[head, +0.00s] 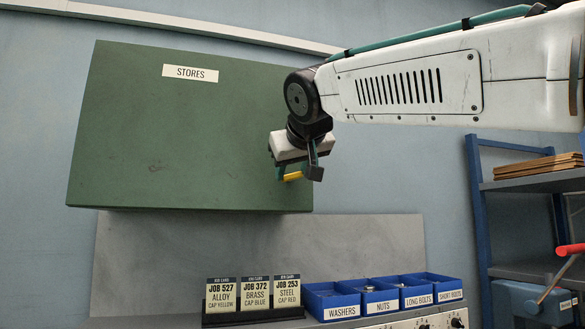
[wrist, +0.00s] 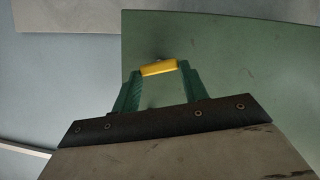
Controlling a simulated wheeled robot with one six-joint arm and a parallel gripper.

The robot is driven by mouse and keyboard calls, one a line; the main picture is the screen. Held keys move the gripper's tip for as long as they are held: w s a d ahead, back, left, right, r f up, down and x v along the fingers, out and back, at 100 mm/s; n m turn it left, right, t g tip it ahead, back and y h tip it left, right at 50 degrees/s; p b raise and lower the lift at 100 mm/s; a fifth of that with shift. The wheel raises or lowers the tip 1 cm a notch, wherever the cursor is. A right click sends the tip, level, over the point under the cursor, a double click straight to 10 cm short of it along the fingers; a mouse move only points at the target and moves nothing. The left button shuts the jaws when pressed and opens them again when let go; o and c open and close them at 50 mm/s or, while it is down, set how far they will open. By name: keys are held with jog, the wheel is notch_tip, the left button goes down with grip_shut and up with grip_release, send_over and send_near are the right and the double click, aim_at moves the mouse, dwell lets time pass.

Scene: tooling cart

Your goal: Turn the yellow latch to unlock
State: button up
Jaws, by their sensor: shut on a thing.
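A yellow latch (head: 293,176) shows at the lower right of the green cabinet (head: 150,130) labelled STORES. In the wrist view the latch (wrist: 159,68) is a short yellow bar, tilted slightly, lying across the cabinet's green face near its edge. My gripper (head: 296,174) is at the latch, and in the wrist view its two green fingertips (wrist: 158,72) sit at either end of the bar. It is shut on the latch. The latch's pivot is mostly hidden behind the bar. The cabinet door looks closed.
Below the cabinet stand a job card holder (head: 253,317) and several blue bins (head: 333,302) of hardware. A blue-framed shelf (head: 478,215) stands at the right. A pale rail (head: 200,25) runs along the wall above the cabinet.

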jog(key=n, duration=0.1)
jog(key=n+t+h, duration=0.1)
jog(key=shift+a+f+n, duration=0.15)
jog(key=shift+a+n, duration=0.15)
jog(key=shift+a, duration=0.05)
jog(key=n+h, duration=0.1)
jog(key=n+t, duration=0.1)
jog(key=shift+s+a+f+n+h, duration=0.1)
jog(key=shift+f+n+h, duration=0.05)
jog(key=shift+n+h, duration=0.2)
jog(key=n, duration=0.1)
jog(key=n+t+h, duration=0.1)
jog(key=shift+a+f+n, duration=0.1)
jog(key=shift+f+n, duration=0.15)
jog(key=shift+n, duration=0.1)
jog(key=shift+f+n+t, duration=0.25)
jog(key=shift+n+t, duration=0.55)
jog(key=shift+n, duration=0.8)
jog(key=o, duration=1)
